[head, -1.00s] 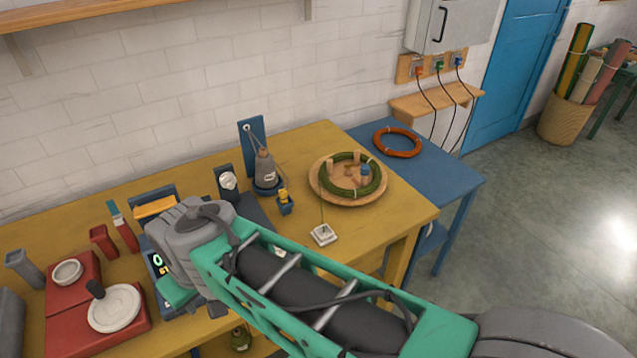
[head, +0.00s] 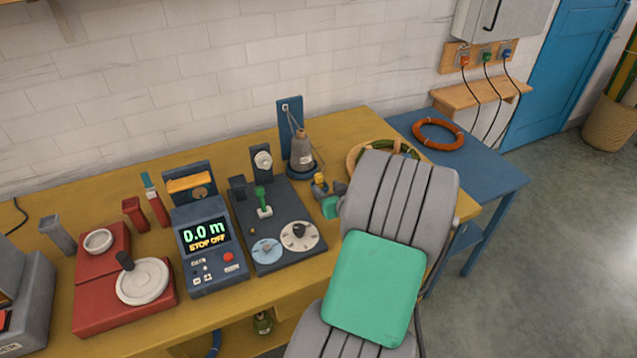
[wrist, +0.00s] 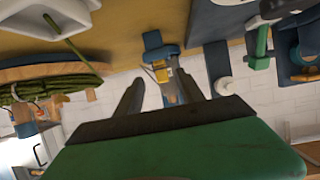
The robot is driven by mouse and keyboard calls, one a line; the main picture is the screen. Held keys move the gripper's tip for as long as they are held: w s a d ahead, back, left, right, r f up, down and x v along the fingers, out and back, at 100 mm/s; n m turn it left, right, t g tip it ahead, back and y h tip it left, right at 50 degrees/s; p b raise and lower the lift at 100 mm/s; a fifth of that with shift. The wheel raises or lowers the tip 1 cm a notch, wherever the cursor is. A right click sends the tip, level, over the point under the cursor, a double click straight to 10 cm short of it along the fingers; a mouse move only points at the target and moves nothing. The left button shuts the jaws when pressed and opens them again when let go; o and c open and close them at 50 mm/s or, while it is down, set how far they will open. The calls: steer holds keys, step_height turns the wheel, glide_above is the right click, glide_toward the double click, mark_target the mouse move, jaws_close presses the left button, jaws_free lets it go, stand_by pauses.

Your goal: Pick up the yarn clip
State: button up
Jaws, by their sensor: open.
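The yarn clip, which I take to be the small yellow piece (head: 320,181), sits in a small blue holder (head: 328,207) on the yellow table. In the wrist view the yellow clip (wrist: 161,73) shows in the blue holder (wrist: 154,42), between and beyond my fingers. My gripper (wrist: 160,92) is open and empty, with the fingers apart on either side of the clip in the picture. I see no contact with it. In the head view my arm hides most of my gripper.
Left of the clip stands a dark base with dials (head: 298,236), and a blue counter box (head: 210,247). Behind is a grey weighted cone (head: 301,155). A green skein (wrist: 50,87) on a wooden plate lies to the right, mostly hidden by my arm in the head view.

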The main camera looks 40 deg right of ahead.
mark_target(320, 182)
steer(key=p+x, duration=0.1)
steer(key=x, duration=0.4)
steer(key=shift+w+r, duration=0.1)
steer(key=shift+w, duration=0.2)
steer(key=shift+c, duration=0.3)
jaws_close()
